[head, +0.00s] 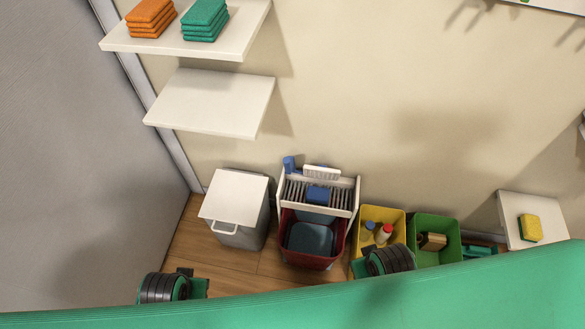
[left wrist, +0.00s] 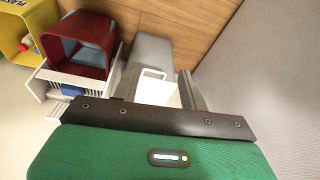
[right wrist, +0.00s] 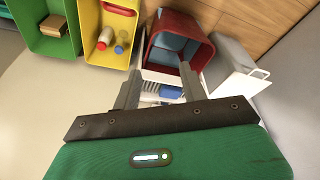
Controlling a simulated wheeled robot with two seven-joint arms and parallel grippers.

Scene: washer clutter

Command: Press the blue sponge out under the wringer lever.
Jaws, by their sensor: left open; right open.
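The blue sponge (head: 318,194) lies on the slatted white wringer (head: 347,197) above a dark red bucket (head: 305,260). It also shows between my fingers in the right wrist view (right wrist: 171,92) and in the left wrist view (left wrist: 72,90). A white ribbed plate (head: 322,172) stands behind the sponge, and a blue grip (head: 289,164), perhaps the lever's handle, rises at the back left. My left gripper (left wrist: 159,82) is open and empty, over the white-lidded bin. My right gripper (right wrist: 161,78) is open, above the wringer; touching cannot be told.
The white-lidded bin (head: 235,195) stands left of the wringer. A yellow crate (head: 368,214) with bottles and a green crate (head: 447,226) with a brown block stand to its right. Wall shelves (head: 210,100) overhang at upper left. A yellow sponge (head: 530,228) sits on a white surface at right.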

